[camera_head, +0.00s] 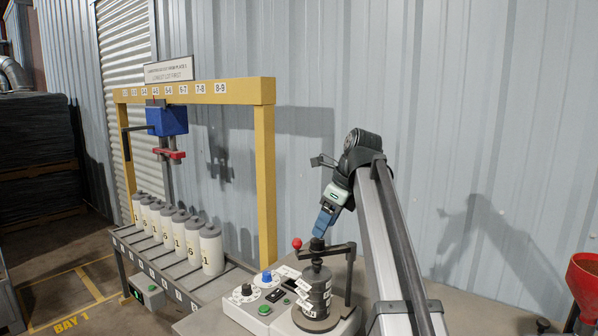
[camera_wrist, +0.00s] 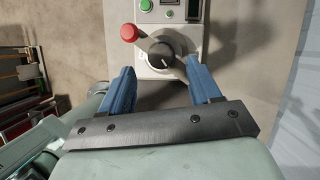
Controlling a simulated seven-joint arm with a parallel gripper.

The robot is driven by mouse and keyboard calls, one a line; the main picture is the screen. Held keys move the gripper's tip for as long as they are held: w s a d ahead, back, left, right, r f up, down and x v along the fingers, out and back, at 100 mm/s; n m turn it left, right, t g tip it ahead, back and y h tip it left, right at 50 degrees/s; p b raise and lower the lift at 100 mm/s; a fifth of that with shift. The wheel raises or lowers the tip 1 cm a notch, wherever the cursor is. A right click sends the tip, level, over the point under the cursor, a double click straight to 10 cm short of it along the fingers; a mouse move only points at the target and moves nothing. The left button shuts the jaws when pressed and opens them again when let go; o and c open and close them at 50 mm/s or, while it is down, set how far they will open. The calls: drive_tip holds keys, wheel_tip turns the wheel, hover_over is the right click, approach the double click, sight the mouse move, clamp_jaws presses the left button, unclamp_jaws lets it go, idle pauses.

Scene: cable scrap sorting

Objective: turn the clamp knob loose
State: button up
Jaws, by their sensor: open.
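The clamp knob (camera_wrist: 160,56) is black with a pale line on it and sits on a round grey top in the wrist view. In the head view it is the small black piece (camera_head: 317,244) on top of a dark cylinder (camera_head: 314,296) with white labels. My gripper (camera_wrist: 159,65) is open, its blue fingers to the left and right of the knob in the wrist view. In the head view my gripper (camera_head: 321,230) points down just above the knob, tilted. I cannot tell whether the fingers touch it. An arm with a red ball (camera_wrist: 129,32) reaches out beside the knob.
A control box (camera_head: 262,304) with dials and a green button stands left of the cylinder. A black bracket (camera_head: 349,270) rises close on its right. A red funnel (camera_head: 583,280) is far right.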

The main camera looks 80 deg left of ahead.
drive_tip(key=v, duration=1)
wheel_tip(320, 180, up, 2)
drive_tip(key=n+g+y, duration=0.2)
drive_tip(key=n+g, duration=0.1)
drive_tip(key=n, duration=2)
hover_over(320, 242)
drive_tip(key=s+n+g, duration=0.1)
drive_tip(key=n, duration=0.3)
drive_tip(key=s+d+r+n+g+y, duration=0.1)
drive_tip(key=s+n+g, duration=0.1)
drive_tip(key=n, duration=0.2)
drive_tip(key=s+n+g, duration=0.1)
drive_tip(key=s+n, duration=0.1)
drive_tip(key=n, duration=0.2)
drive_tip(key=shift+s+d+r+n, duration=0.1)
drive_tip(key=shift+d+r+n, duration=0.15)
drive_tip(key=shift+r+n, duration=0.15)
